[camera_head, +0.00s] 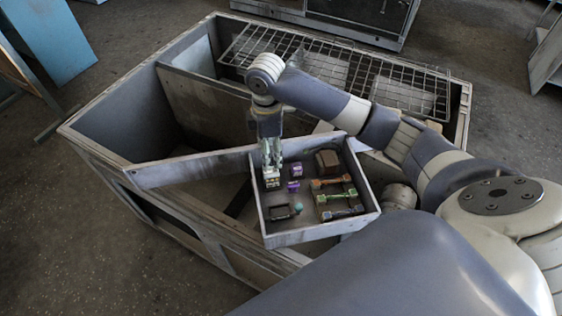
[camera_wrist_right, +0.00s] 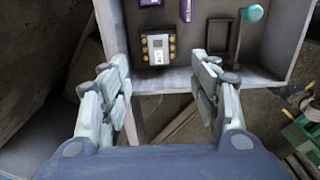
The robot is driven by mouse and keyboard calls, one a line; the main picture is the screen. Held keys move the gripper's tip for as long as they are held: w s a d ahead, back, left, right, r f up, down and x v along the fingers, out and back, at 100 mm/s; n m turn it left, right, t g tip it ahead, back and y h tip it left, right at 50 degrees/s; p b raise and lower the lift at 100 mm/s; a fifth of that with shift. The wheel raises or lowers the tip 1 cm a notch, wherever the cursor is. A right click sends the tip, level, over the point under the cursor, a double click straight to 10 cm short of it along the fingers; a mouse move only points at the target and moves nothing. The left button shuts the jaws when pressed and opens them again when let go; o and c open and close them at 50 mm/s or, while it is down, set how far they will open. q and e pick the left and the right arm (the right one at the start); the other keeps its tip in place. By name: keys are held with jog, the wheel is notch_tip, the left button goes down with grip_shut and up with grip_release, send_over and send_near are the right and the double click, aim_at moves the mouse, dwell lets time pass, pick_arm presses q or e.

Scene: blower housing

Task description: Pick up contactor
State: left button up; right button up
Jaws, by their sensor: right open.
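The contactor (camera_wrist_right: 158,48) is a small dark block with a light front and gold terminals along its sides. In the wrist view it lies inside the tray near the wall closest to my gripper. In the head view the contactor (camera_head: 272,182) shows just under my right gripper (camera_head: 271,168), partly covered by it. In the wrist view the right gripper (camera_wrist_right: 162,66) is open, its fingers spread to the left and right of the contactor's line and short of it. Nothing is between the fingers. My left gripper is not in view.
The grey tray (camera_head: 318,235) rests on the large metal housing (camera_head: 120,170). It also holds purple blocks (camera_head: 296,170), a brown block (camera_head: 328,160), several coloured bars (camera_head: 335,197) and a dark bracket (camera_head: 281,211) beside a teal knob (camera_head: 299,207). A wire grid (camera_head: 400,85) lies behind.

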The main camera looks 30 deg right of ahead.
aim_at(270, 171)
jog(key=shift+w+d+f, duration=0.1)
jog(key=shift+w+d, duration=0.1)
jog(key=shift+d, duration=0.15)
jog(key=shift+d+f, duration=0.1)
jog(key=shift+f, duration=0.25)
jog(key=f, duration=0.2)
jog(key=a+f+p, duration=0.1)
jog(key=shift+s+f, duration=0.25)
jog(key=shift+f, duration=0.5)
notch_tip(270, 171, down, 4)
jog(key=shift+d+f+p, duration=0.1)
jog(key=shift+f+p, duration=0.15)
jog(key=shift+p, duration=0.35)
jog(key=shift+f, duration=0.2)
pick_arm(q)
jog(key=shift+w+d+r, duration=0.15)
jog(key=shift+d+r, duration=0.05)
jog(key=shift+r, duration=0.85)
pick_arm(e)
jog(key=shift+w, duration=0.1)
jog(key=c, duration=0.7)
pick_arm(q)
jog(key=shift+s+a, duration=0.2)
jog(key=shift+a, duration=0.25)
pick_arm(e)
jog(key=shift+c, duration=0.2)
